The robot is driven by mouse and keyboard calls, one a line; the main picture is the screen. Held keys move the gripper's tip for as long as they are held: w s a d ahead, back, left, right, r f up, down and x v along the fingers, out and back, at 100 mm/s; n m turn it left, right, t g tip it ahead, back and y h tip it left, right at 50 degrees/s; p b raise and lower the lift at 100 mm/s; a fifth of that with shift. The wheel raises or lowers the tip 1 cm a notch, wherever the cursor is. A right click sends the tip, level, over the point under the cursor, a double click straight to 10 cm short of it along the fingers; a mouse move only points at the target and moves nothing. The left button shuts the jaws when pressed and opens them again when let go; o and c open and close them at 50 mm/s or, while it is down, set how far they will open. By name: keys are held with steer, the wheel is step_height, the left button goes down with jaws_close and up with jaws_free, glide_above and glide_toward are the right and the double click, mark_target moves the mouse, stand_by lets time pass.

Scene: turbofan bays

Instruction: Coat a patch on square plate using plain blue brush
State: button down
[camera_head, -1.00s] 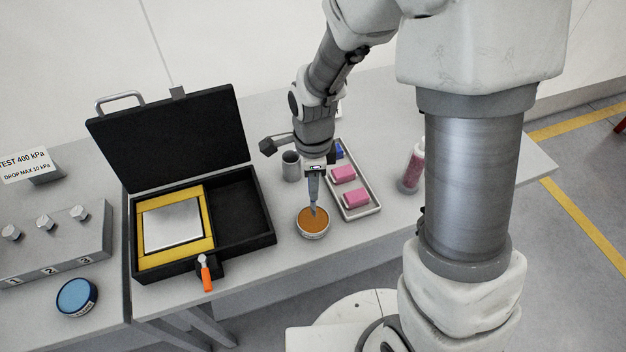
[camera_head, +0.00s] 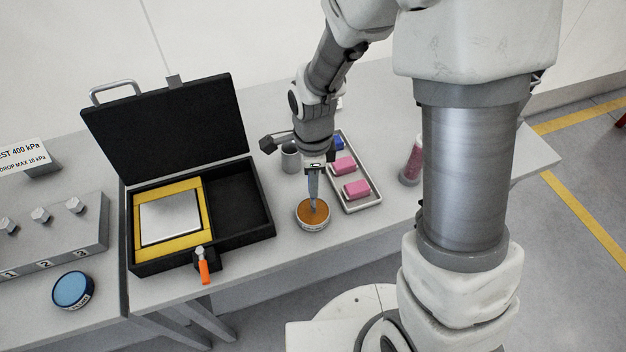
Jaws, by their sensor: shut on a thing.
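The square plate (camera_head: 170,218) is a bright silver sheet in a yellow frame, lying in the left half of an open black case (camera_head: 262,233). My gripper (camera_head: 314,172) points down over a small round tin (camera_head: 312,222) with an orange-brown filling. It is shut on a slim tool, which I take to be the brush (camera_head: 313,190). The tool is nearly upright and its tip is at the filling. Its handle is mostly hidden by the gripper, and I cannot make out a blue colour on it.
A grey tray (camera_head: 362,207) with pink blocks (camera_head: 355,189) and a blue item (camera_head: 338,143) is right of the tin. A grey cup (camera_head: 290,160), a pink bottle (camera_head: 412,160), an orange-handled tool (camera_head: 204,272) and a blue-topped tin (camera_head: 73,290) stand around.

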steer(key=shift+s+f+b, duration=0.1)
steer(key=shift+f+b, duration=0.5)
steer(key=shift+f, duration=0.05)
stand_by(1.5)
steer(key=shift+r, duration=0.1)
step_height(320, 180, up, 7)
steer(key=p, duration=0.5)
stand_by(0.9)
steer(key=w+d+f+n+b, duration=0.1)
steer(key=w+d+f+n, duration=0.1)
steer(key=d+n, duration=0.3)
steer(key=w+d+f+n+b, duration=0.1)
steer(key=w+d+f+n, duration=0.2)
steer(key=n, duration=0.9)
steer(key=shift+w+d+n, duration=0.4)
steer(key=shift+w+d, duration=0.5)
steer(key=shift+d, duration=0.25)
